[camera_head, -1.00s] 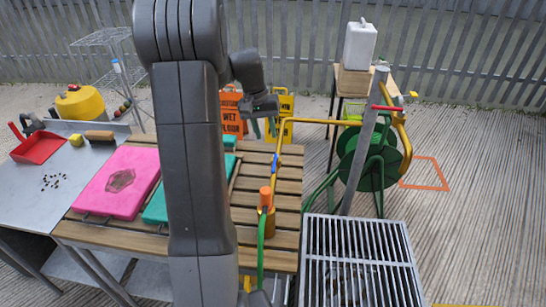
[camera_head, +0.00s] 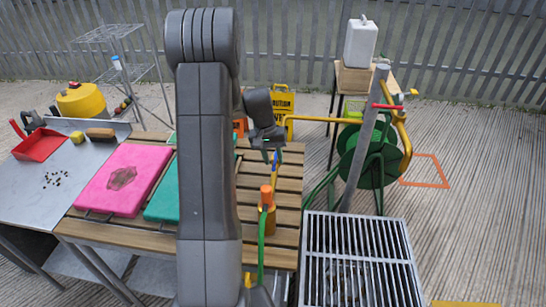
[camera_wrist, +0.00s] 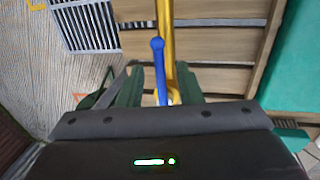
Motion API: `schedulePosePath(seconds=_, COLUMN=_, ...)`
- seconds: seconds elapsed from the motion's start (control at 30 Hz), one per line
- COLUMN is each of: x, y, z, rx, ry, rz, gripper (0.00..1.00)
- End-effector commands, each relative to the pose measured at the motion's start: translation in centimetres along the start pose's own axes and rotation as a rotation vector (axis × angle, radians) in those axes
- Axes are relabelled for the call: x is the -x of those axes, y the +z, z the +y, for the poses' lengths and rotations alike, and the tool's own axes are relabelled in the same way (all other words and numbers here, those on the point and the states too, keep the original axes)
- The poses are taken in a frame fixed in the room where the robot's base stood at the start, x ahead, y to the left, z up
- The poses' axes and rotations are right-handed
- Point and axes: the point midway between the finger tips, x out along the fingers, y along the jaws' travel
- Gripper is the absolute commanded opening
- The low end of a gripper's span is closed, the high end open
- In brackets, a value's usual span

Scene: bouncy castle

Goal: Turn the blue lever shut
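The small blue lever (camera_head: 275,158) is on the yellow pipe, above the table's right side, just below my gripper (camera_head: 268,154). In the wrist view the blue lever (camera_wrist: 158,65) has a rounded end and points up the picture, roughly along the yellow pipe (camera_wrist: 166,22). My gripper (camera_wrist: 156,90) has its two dark green fingers apart, one on each side of the lever's lower part. I see gaps between the fingers and the lever. The lever's base is partly hidden by the gripper body.
An orange-topped fitting (camera_head: 266,195) with a green hose (camera_head: 262,245) stands on the slatted wooden table (camera_head: 285,220). A pink pad (camera_head: 118,180) and a teal pad (camera_head: 163,203) lie left. A metal grate (camera_head: 360,260), grey post (camera_head: 362,140) and green hose reel (camera_head: 375,160) are right.

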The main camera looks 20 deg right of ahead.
Motion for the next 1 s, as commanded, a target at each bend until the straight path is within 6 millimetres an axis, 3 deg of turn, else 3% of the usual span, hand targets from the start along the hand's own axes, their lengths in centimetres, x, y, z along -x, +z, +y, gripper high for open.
schedulePosePath(seconds=0.03, x=0.0, y=0.0, z=0.0, rx=0.000, ry=0.000, rz=0.000, gripper=0.23)
schedulePosePath(seconds=0.17, x=0.0, y=0.0, z=0.0, rx=0.000, ry=0.000, rz=0.000, gripper=0.00)
schedulePosePath(seconds=0.63, x=-0.1, y=0.0, z=0.3, rx=0.045, ry=0.000, rz=0.009, gripper=0.00)
schedulePosePath(seconds=1.0, x=-0.4, y=-0.1, z=1.8, rx=0.300, ry=0.001, rz=0.061, gripper=0.00)
